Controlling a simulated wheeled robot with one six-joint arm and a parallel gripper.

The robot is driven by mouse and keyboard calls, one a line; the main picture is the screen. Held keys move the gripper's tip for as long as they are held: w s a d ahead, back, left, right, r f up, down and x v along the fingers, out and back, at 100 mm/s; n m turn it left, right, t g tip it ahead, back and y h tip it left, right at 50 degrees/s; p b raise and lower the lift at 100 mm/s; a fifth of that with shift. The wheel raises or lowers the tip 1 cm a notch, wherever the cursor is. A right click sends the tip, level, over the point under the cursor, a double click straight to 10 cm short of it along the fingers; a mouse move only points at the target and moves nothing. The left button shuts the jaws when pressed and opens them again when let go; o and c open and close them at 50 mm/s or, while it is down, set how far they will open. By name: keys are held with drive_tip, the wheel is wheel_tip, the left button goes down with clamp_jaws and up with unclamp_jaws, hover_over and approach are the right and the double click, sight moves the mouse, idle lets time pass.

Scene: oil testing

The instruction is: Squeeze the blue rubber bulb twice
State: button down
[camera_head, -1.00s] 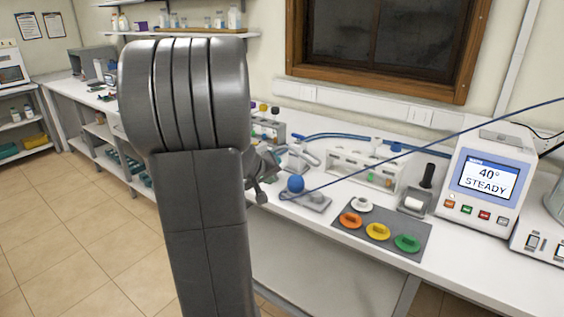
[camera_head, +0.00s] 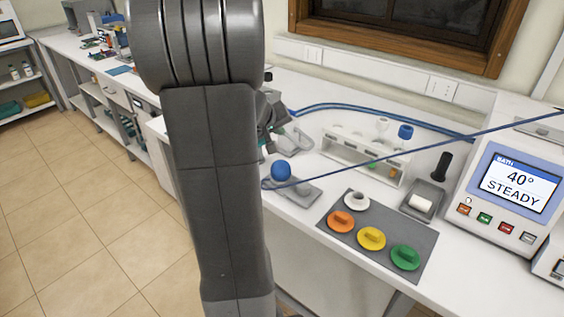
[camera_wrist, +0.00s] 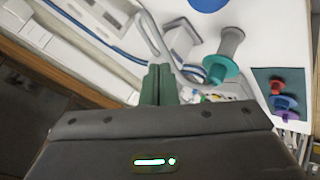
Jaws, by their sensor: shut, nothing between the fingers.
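The blue rubber bulb (camera_head: 281,170) sits on a small grey base plate (camera_head: 300,191) near the front edge of the bench, just right of my arm in the head view. A blue rounded shape (camera_wrist: 207,4) is cut off at the top edge of the wrist view; it may be the bulb. My gripper (camera_wrist: 160,70) shows its green fingers together and empty in the wrist view. In the head view my arm hides most of the gripper, so its exact distance to the bulb cannot be told.
A thin blue line runs from the bulb base past a white rack (camera_head: 365,158). A grey mat (camera_head: 378,212) with coloured knobs lies to the right. Beyond it are a grey tray (camera_head: 424,202) and the bath display (camera_head: 516,182). A teal-collared object (camera_wrist: 222,68) shows in the wrist view.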

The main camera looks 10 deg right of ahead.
drive_tip(key=shift+f, duration=0.1)
drive_tip(key=b, duration=0.5)
hover_over(282, 162)
drive_tip(key=s+a, duration=0.1)
drive_tip(key=f, duration=0.7)
drive_tip(key=shift+s+a+f, duration=0.1)
drive_tip(key=shift+s+f, duration=0.05)
drive_tip(key=shift+s, duration=0.05)
drive_tip(key=shift+f+b, duration=0.75)
drive_tip(key=shift+b, duration=0.4)
drive_tip(key=shift+f, duration=0.1)
drive_tip(key=shift+f+b, duration=0.3)
drive_tip(key=shift+b, duration=0.4)
drive_tip(key=shift+f+b, duration=0.85)
drive_tip(key=shift+b, duration=0.2)
idle(0.9)
drive_tip(key=shift+r, duration=0.1)
idle(0.4)
drive_tip(key=shift+r+p, duration=0.95)
drive_tip(key=shift+r, duration=0.25)
drive_tip(key=shift+r, duration=0.1)
